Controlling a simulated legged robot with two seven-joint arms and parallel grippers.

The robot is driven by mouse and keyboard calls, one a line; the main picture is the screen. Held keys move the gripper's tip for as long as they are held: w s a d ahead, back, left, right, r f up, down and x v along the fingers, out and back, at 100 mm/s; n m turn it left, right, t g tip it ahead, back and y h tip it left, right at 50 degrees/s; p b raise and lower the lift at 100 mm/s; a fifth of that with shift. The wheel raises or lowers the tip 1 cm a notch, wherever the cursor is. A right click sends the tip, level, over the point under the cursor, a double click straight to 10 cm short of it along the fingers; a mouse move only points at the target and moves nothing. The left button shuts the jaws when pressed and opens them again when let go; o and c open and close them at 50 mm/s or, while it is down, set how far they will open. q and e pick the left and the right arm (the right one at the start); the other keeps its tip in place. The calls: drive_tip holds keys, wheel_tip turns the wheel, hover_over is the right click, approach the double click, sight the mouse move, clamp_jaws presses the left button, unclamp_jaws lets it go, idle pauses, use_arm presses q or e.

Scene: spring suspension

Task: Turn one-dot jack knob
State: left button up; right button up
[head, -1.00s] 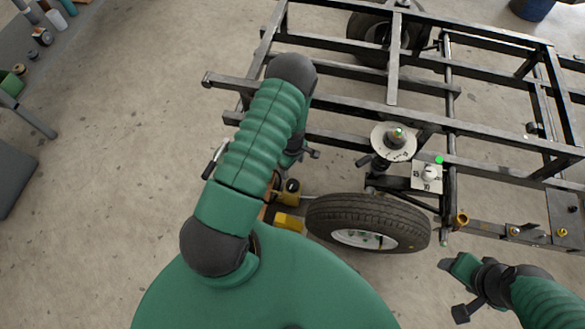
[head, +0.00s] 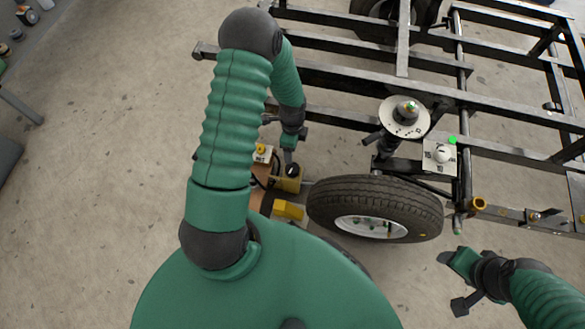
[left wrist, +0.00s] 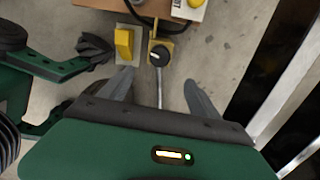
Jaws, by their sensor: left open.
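A black knob (left wrist: 159,55) with a light mark sits on a yellow jack body (left wrist: 152,46) in the left wrist view. No dot can be made out on it. The jack (head: 284,186) also shows beside the tyre in the head view, with the knob (head: 292,170) on top. My left gripper (left wrist: 159,90) is open and empty, its two fingers apart on either side of the knob's line but short of it. In the head view, my left gripper (head: 290,150) is above the jack, partly hidden. My right gripper (head: 456,280) is open and empty at the lower right.
A yellow block (head: 289,210) stands beside the jack, near the tyre (head: 375,205). The black trailer frame (head: 330,75) lies beyond, with a round plate (head: 395,122) and a white dial plate (head: 432,166).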

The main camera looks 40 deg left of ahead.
use_arm(q)
wheel_tip(320, 180, down, 17)
drive_tip(key=b, duration=0.9)
drive_tip(key=shift+r, duration=0.2)
drive_tip(key=c, duration=1.4)
drive_tip(key=shift+r, duration=0.1)
